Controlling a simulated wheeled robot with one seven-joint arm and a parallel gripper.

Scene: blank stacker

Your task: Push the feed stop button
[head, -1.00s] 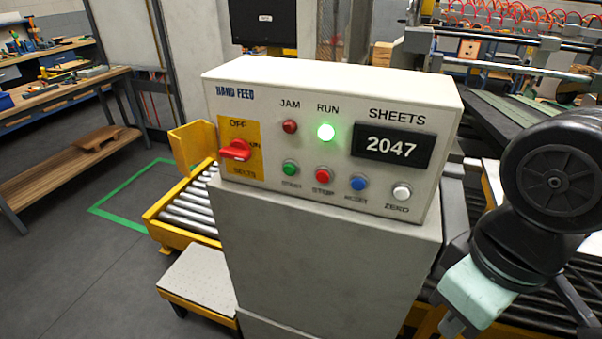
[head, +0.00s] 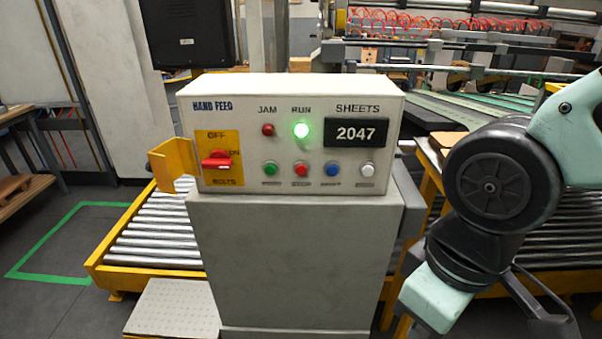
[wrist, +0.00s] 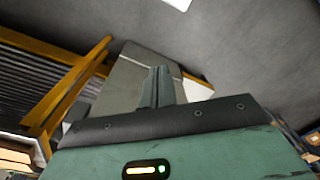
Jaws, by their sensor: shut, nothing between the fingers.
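The stop button (head: 301,169) is the small red round button in the lower row of the hand feed control box (head: 225,100). It sits between a green button (head: 270,168) and a blue one (head: 332,169), and nothing covers it. Its label is too small to read now. The green run lamp (head: 301,129) is lit. In the wrist view my gripper (wrist: 158,88) has its fingers together with nothing between them. In the head view my arm is low at the right, apart from the box, and my fingertips do not show there.
A red selector knob (head: 216,160) on a yellow plate is at the box's left, and a white zero button (head: 367,170) at its right. The box stands on a grey pedestal (head: 295,260). A roller conveyor (head: 150,235) lies left, machinery behind right. The box front is clear.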

